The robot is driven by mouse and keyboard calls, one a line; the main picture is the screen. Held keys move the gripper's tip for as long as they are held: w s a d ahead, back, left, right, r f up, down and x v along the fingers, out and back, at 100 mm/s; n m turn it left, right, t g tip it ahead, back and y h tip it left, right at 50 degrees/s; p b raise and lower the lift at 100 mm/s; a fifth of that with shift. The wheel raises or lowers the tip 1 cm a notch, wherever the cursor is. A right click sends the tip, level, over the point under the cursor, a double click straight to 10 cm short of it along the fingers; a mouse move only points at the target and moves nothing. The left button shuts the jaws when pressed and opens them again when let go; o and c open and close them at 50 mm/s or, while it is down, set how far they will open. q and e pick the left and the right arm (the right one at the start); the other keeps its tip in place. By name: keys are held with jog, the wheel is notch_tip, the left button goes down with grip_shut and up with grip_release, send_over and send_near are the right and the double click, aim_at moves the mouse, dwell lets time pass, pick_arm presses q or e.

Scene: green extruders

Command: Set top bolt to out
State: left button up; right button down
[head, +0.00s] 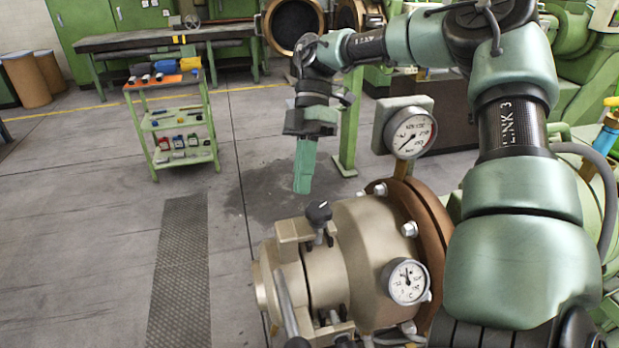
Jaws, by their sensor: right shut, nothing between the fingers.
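The top bolt, a black-knobbed swing bolt (319,213), stands roughly upright at a bracket on top of the beige extruder head (358,255). My right gripper (302,187) has green fingers that point down and are shut with nothing between them. In the picture it is above and slightly left of the black knob, apart from it. My right arm comes in from the right and passes over the extruder. My left gripper is not in view.
A large dial gauge (411,134) stands behind the extruder head, and a smaller gauge (407,281) is on its side. A metal handle (286,303) juts out at the lower front. A green tool cart (178,124) stands back left. The floor at left is clear.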

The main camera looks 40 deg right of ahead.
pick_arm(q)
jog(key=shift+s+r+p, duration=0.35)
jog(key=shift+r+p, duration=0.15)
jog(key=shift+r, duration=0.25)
pick_arm(e)
jog(key=s, duration=0.2)
jog(key=shift+s+a, duration=0.3)
jog(key=shift+s, duration=0.05)
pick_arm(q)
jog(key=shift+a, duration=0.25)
